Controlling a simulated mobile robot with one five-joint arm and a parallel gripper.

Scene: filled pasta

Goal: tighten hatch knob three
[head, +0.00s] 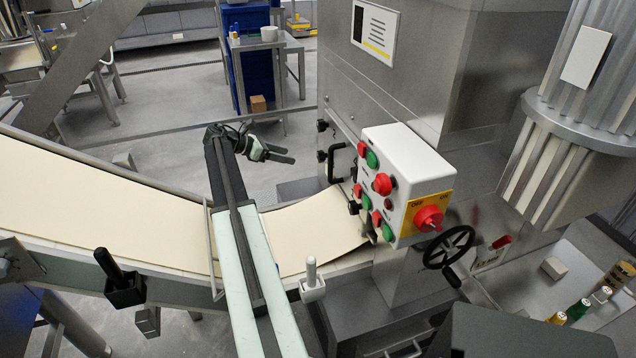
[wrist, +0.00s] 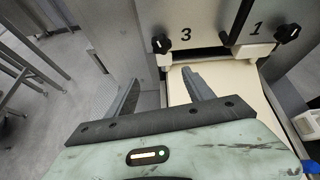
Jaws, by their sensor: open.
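Hatch knob three is a black lobed knob (wrist: 161,43) beside a printed "3" on the grey hatch, in the upper middle of the wrist view. In the head view it appears to be the lower dark knob (head: 322,156) at the hatch's far edge. My gripper (head: 288,155) is open and empty, pointing right toward the hatch with a gap between. In the wrist view its two dark fingers (wrist: 161,88) are spread apart, with the knob beyond them, roughly between their tips. I cannot tell whether the knob is loose.
Another black knob (wrist: 287,33) sits by the "1". A black hatch handle (head: 335,163) stands out between the knobs. A pale dough sheet (head: 315,225) runs under the hatch. A white control box (head: 400,170) with red and green buttons juts out nearby.

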